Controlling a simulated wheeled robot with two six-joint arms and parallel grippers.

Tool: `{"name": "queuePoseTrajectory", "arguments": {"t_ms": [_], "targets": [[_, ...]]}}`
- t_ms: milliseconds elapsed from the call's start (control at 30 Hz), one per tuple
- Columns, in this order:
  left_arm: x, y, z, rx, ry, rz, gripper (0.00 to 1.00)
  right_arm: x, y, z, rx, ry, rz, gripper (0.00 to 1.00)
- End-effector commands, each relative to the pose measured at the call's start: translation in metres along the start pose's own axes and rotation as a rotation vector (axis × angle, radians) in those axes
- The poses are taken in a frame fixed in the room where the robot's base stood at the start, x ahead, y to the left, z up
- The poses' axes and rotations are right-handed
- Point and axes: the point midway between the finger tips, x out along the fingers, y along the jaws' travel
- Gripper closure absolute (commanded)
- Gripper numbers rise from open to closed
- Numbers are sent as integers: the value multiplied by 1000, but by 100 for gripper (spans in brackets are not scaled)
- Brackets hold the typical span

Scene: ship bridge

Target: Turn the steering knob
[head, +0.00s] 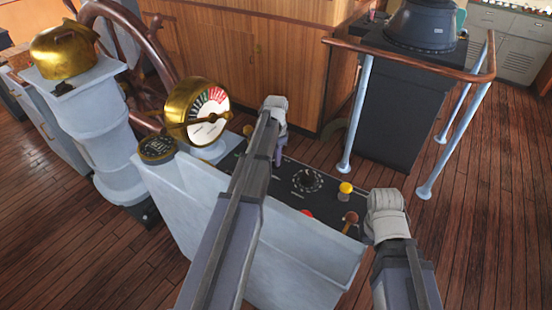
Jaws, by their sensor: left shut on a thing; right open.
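The sloped grey console has a black control panel (325,202) on top. A round black knob with white scale marks (307,180) sits in the middle of the panel. My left gripper (278,158) points down at the panel's far edge, just left of that knob and apart from it in the picture. It is shut on a small control there, mostly hidden by the fingers and my arm; I cannot tell for sure whether this is the steering knob. My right gripper (376,236) is open at the panel's right end, its fingers mostly hidden.
A yellow knob (346,188), a brown ball-topped lever (350,219) and a red button (306,213) are near my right gripper. A brass gauge (199,112) and wooden wheel (135,50) stand left. A railed black pedestal (395,120) stands behind right. Floor at right is clear.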

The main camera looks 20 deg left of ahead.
Motion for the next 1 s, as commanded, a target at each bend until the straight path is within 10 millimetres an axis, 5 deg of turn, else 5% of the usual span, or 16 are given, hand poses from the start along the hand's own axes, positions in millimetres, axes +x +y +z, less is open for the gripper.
{"name": "queuePoseTrajectory", "arguments": {"t_ms": [833,867,1000], "targets": [[0,0,0,119,0,0,100,0,0,0,0,0,0,50],[0,0,0,119,0,0,80,0,0,0,0,0,0,50],[0,0,0,119,0,0,65,0,0,0,0,0,0,50]]}}
